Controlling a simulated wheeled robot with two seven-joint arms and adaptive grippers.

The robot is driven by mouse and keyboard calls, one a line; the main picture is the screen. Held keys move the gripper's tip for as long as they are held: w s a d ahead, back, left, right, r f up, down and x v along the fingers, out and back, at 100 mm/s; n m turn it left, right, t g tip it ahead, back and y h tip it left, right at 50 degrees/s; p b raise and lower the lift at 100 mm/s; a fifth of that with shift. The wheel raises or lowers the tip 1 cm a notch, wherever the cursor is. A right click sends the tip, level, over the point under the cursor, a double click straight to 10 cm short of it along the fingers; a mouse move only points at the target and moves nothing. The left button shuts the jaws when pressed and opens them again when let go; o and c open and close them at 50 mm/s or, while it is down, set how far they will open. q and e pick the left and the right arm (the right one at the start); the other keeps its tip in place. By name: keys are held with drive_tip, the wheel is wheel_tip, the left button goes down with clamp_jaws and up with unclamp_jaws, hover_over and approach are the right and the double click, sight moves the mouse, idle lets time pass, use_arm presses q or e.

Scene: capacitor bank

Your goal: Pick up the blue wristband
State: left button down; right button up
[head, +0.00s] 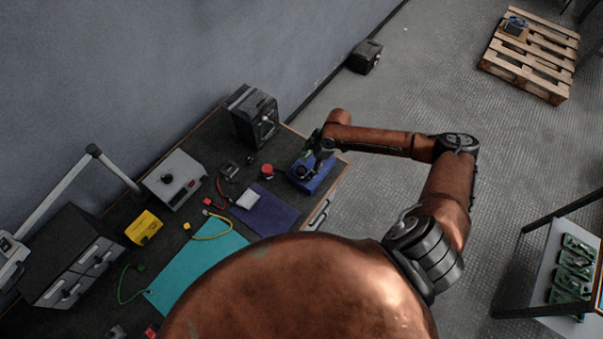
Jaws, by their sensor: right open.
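I cannot clearly make out a blue wristband. A blue box-like object (312,176) with dark parts on it lies at the right end of the dark workbench (113,207). My right gripper (318,151) is open just above that object's far side and partly covers it; whether they touch is unclear. Corded items lie on the bench: a red one (223,191), a yellow one (211,236) and a green one (124,291). My left gripper is not in view. My own copper-coloured body hides the near part of the bench.
A black device (253,117), a grey box (175,180), a yellow box (144,227) and grey drawers (75,262) crowd the bench. A teal mat (190,270) and a dark blue mat (268,213) lie flat. A pallet (545,62) stands on the floor beyond.

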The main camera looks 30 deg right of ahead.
sight(302, 170)
drive_tip(key=x, duration=0.3)
drive_tip(key=shift+a, duration=0.1)
drive_tip(key=c, duration=1)
drive_tip(key=shift+c, duration=0.2)
